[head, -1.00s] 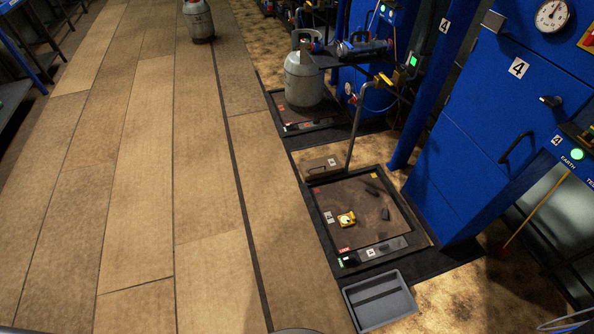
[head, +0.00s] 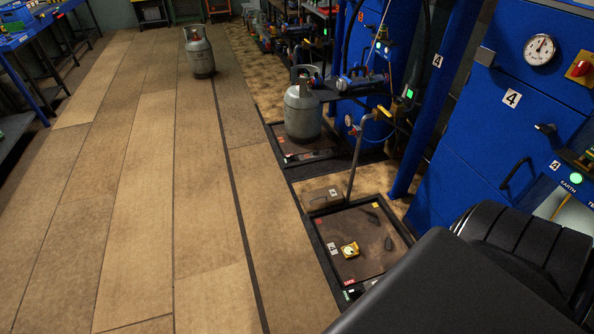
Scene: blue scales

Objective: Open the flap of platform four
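Platform four (head: 320,238) is a low black-framed square tray on the floor, with a brown, dusty inner surface and a white 4 label. A small yellow item (head: 349,249) and dark pieces lie on it. Neither gripper is in view.
A blue cabinet (head: 470,150) marked 4, with a gauge (head: 540,50), stands to the right. A grey gas cylinder (head: 302,112) stands on the platform behind; another cylinder (head: 200,55) stands on the boards. The plank floor (head: 140,230) at left is clear.

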